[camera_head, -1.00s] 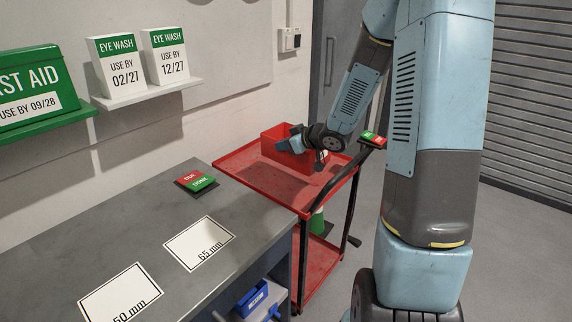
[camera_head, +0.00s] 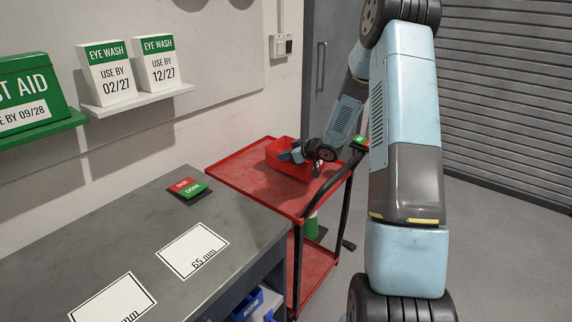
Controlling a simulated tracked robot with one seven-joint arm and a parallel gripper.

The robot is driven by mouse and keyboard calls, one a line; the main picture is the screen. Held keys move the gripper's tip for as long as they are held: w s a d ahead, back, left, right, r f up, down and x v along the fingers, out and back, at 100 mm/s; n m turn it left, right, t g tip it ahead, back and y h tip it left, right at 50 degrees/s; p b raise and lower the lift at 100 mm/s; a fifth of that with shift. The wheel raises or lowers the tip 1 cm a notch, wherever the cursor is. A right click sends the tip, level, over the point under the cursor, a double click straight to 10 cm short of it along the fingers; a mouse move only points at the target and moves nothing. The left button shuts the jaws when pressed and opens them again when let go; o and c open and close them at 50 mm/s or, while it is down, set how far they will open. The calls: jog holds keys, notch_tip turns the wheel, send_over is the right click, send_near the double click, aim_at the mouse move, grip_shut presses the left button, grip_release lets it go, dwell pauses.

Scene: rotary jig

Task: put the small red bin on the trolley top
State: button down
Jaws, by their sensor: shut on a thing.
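The small red bin (camera_head: 286,166) is over the far part of the red trolley top (camera_head: 232,176), near its back edge, and looks upright. It appears to be at or very close to the surface; I cannot tell whether its base touches. My gripper (camera_head: 289,156) is shut on the bin's wall, reaching in from the right. The fingertips are small and partly hidden by the bin and the wrist.
A grey workbench (camera_head: 110,232) with white marked cards stands front left of the trolley. A DUE/DONE block (camera_head: 189,188) sits on it. The trolley handle (camera_head: 346,172) is to the right. The trolley top's near left part is clear.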

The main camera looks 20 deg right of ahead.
aim_at(287, 171)
jog(key=shift+w+d+f, duration=0.15)
jog(key=shift+w+f, duration=0.1)
jog(key=shift+f, duration=1.6)
jog(key=c, duration=1.2)
grip_release()
jog(key=shift+c, duration=0.2)
jog(key=shift+s, duration=0.1)
jog(key=shift+v, duration=3.75)
